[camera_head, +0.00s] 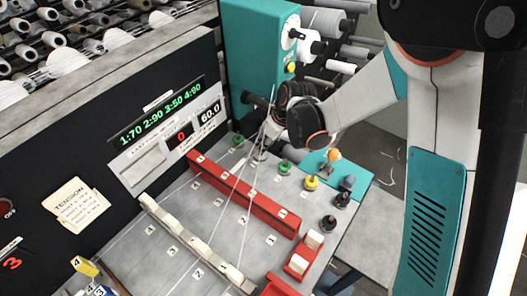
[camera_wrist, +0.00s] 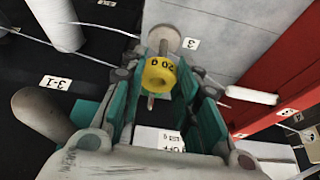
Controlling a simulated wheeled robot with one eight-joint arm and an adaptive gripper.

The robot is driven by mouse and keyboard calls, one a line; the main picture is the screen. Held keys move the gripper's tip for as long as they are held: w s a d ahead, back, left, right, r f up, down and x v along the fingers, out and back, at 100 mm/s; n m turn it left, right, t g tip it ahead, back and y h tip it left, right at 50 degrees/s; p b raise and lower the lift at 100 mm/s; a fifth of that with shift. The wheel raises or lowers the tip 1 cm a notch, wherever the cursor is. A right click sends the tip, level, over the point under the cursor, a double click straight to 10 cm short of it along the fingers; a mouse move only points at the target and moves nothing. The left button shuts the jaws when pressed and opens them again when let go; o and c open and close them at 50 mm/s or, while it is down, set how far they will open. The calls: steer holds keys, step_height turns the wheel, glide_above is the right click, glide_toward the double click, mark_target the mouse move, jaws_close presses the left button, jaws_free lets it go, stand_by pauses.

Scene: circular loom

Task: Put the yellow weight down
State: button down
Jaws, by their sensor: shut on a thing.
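In the head view my gripper (camera_head: 272,122) is over the back of the grey table, near the teal machine; the held weight cannot be made out there. Another yellow piece (camera_head: 311,183) stands on the table's right side.
Green (camera_head: 285,167), orange (camera_head: 333,155) and black (camera_head: 328,223) pieces stand near the yellow one. A long red bar (camera_head: 245,195) and a pale bar (camera_head: 190,240) cross the table, with threads over them. The teal machine (camera_head: 255,55) and display panel (camera_head: 165,125) stand behind.

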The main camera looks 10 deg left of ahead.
steer(key=shift+r+p, duration=0.3)
steer(key=shift+r, duration=0.6)
